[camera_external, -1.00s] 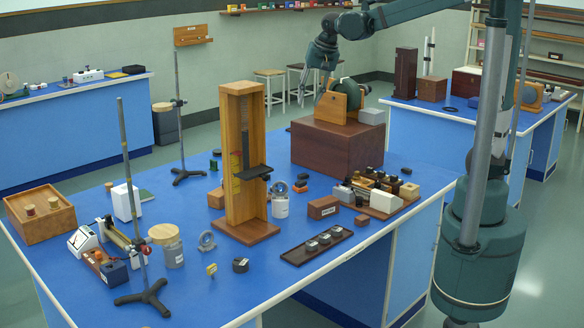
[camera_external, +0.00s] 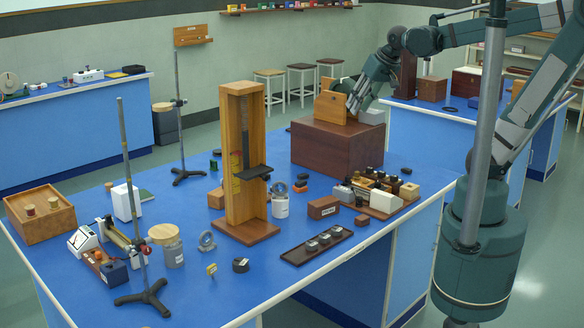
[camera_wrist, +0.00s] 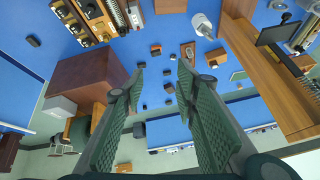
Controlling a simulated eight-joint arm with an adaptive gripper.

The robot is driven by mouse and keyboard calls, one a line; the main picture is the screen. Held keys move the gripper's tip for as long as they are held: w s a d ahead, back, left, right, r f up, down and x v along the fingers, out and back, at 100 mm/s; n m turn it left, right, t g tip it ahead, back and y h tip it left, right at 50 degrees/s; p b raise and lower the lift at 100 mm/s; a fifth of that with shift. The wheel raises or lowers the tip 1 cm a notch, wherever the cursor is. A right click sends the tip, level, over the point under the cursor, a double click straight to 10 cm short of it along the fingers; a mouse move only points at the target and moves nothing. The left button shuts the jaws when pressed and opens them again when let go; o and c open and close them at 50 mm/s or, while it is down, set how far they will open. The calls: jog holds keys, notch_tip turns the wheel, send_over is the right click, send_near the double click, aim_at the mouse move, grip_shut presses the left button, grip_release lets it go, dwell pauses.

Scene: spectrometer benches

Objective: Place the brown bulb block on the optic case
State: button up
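A brown block with a pale label (camera_external: 323,207) lies on the blue bench; I take it for the bulb block, but no bulb is clear. It seems to be the brown block (camera_wrist: 188,52) in the wrist view. A large dark-brown box (camera_external: 338,150), possibly the optic case, stands at the bench's back right; it also shows in the wrist view (camera_wrist: 85,75). A wooden piece (camera_external: 331,107) and a grey block (camera_external: 372,117) sit on its top. My gripper (camera_external: 353,107) is beside the wooden piece in the external view. In the wrist view my gripper (camera_wrist: 160,75) is open and empty.
A tall wooden stand (camera_external: 244,165) rises mid-bench. Metal stands (camera_external: 180,115) are at the left. Blue bench around the labelled block is partly clear.

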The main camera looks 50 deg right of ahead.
jog(key=s+d+f+n, duration=0.1)
jog(key=s+f, duration=0.1)
jog(key=s, duration=0.2)
jog(key=s+d+f+n+t, duration=0.1)
jog(key=s+f+n, duration=0.1)
jog(key=s, duration=0.3)
jog(key=shift+d+f, duration=0.25)
jog(key=shift+f, duration=0.15)
